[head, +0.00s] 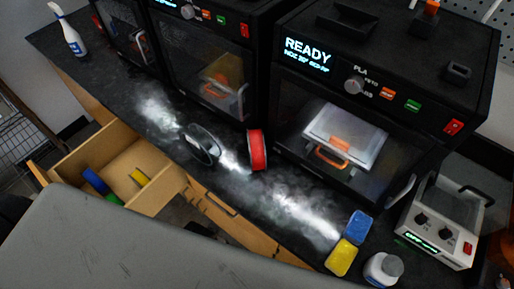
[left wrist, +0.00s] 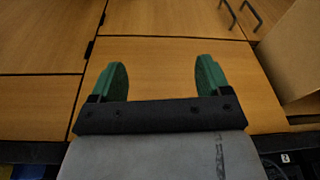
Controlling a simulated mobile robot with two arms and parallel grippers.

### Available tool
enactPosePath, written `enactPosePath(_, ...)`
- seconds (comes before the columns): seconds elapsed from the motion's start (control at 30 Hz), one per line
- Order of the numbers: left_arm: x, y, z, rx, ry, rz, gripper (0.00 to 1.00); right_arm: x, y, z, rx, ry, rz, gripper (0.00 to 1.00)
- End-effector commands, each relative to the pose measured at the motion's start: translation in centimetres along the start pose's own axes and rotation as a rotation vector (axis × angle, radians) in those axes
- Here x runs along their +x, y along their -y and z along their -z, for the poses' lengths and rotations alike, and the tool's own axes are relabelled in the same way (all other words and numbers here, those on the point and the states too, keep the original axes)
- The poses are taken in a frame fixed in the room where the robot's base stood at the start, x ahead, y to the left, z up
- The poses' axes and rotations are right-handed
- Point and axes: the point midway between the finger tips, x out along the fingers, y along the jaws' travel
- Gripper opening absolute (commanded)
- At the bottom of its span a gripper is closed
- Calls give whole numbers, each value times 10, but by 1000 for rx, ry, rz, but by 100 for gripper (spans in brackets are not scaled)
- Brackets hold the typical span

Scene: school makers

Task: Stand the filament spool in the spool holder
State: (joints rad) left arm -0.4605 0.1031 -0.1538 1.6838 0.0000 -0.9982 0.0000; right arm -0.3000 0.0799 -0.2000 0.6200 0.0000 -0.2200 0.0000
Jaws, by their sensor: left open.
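A red filament spool (head: 257,150) stands on its edge on the dark counter, in front of the printer marked READY. To its left is a black item with a rounded rim (head: 203,145), possibly the spool holder; I cannot tell for sure. My left gripper (left wrist: 160,80) shows in the left wrist view with its two green fingers wide apart and nothing between them. It faces wooden cabinet fronts (left wrist: 160,50), away from the spool. Neither gripper shows in the head view.
An open drawer (head: 150,195) holds blue, yellow and green items and juts out below the counter. Printers line the back (head: 345,150). A yellow sponge (head: 341,257), a blue block (head: 357,226), a white jar (head: 383,269) and a small machine (head: 437,232) occupy the right end.

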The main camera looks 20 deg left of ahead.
Motion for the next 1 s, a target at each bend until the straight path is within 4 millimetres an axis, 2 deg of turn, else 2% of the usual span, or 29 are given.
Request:
enactPosePath(0.03,-25,1,13,-2,-17,1,78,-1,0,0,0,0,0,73)
enactPosePath(0.1,-53,2,24,-1,-30,3,78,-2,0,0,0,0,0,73)
enactPosePath(0.33,-130,2,50,61,-63,25,78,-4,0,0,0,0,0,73)
enactPosePath(0.47,-171,-3,69,235,-90,79,78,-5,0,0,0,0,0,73)
enactPosePath(0.6,-184,-12,90,510,-93,173,78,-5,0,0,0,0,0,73)
enactPosePath(0.77,-186,-22,116,852,-76,314,78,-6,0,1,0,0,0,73)
enactPosePath(0.87,-185,-30,136,1113,-45,438,78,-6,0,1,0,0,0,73)
enactPosePath(1.0,-184,-44,172,1569,67,703,78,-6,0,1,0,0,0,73)
